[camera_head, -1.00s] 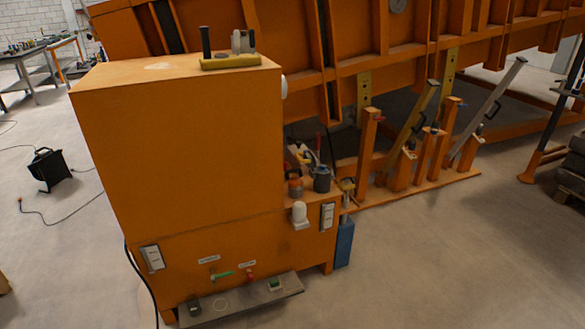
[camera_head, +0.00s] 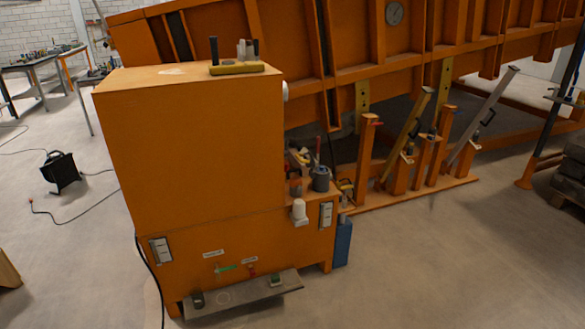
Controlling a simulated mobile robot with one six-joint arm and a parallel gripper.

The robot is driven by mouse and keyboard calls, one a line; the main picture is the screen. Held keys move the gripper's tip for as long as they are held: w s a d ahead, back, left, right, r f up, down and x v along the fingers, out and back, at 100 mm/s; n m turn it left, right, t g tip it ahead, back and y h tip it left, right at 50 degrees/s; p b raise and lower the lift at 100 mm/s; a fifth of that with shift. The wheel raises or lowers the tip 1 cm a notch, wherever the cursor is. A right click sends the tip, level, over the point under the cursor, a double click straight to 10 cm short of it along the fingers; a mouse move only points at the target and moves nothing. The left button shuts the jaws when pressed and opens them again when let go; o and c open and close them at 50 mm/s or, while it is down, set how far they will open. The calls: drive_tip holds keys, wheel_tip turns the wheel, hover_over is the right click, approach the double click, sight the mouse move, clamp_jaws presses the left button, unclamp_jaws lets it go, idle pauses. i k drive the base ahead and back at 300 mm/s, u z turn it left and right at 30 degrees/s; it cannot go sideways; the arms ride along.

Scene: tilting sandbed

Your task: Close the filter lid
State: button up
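The orange cabinet (camera_head: 190,150) stands in the middle of the head view. On its lower right shelf are a dark grey canister (camera_head: 320,180) and an orange-brown piece (camera_head: 296,187) beside it. A white cup-shaped part (camera_head: 299,211) hangs on the cabinet front below them. I cannot tell which of these is the filter, or whether its lid is open. My gripper is not in view.
A grey plate (camera_head: 245,293) juts out low at the cabinet's front. A blue box (camera_head: 342,243) stands at its right. Slanted levers (camera_head: 408,135) rise along the orange sandbed frame. A black heater (camera_head: 60,172) with a cable lies left; the right foreground floor is clear.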

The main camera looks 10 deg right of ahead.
sight(309, 161)
drive_tip(key=u, duration=0.25)
drive_tip(key=k, duration=0.1)
drive_tip(key=z, duration=0.4)
drive_tip(key=i, duration=0.95)
drive_tip(key=z, duration=0.65)
drive_tip(key=k, duration=0.1)
drive_tip(key=u, duration=1.95)
